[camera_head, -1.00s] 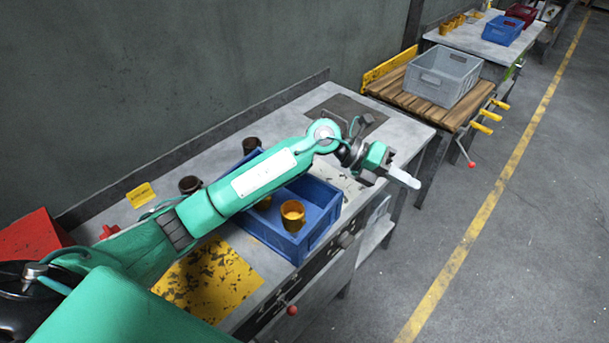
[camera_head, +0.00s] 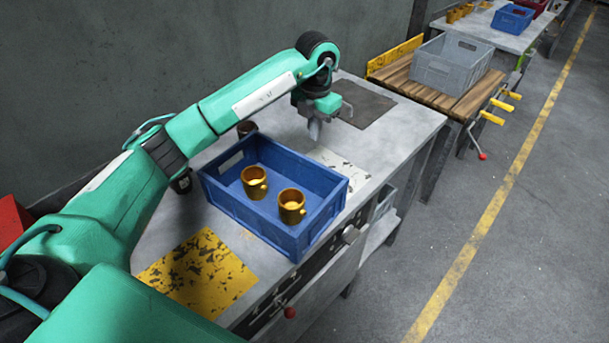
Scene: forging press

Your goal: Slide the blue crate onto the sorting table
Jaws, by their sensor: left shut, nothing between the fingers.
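A blue crate (camera_head: 318,222) rests on the near grey bench (camera_head: 402,135), close to its front edge. Two brass-coloured mugs (camera_head: 292,207) stand upright inside it. My left arm reaches over the bench behind the crate. My left gripper (camera_head: 314,130) points down just beyond the crate's far right side, shut and empty. I cannot tell whether its tips touch the bench; they look apart from the crate. Another blue crate (camera_head: 511,18) stands on a far grey table (camera_head: 480,30). Nothing marks which table is the sorting table. My right gripper is out of view.
A grey crate (camera_head: 453,62) sits on a slatted wooden table (camera_head: 425,92) with yellow handles, past a gap from the bench. A dark plate (camera_head: 366,109) and a worn yellow patch (camera_head: 198,273) lie flat on the bench. Dark cups stand behind the blue crate, partly hidden by my arm.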

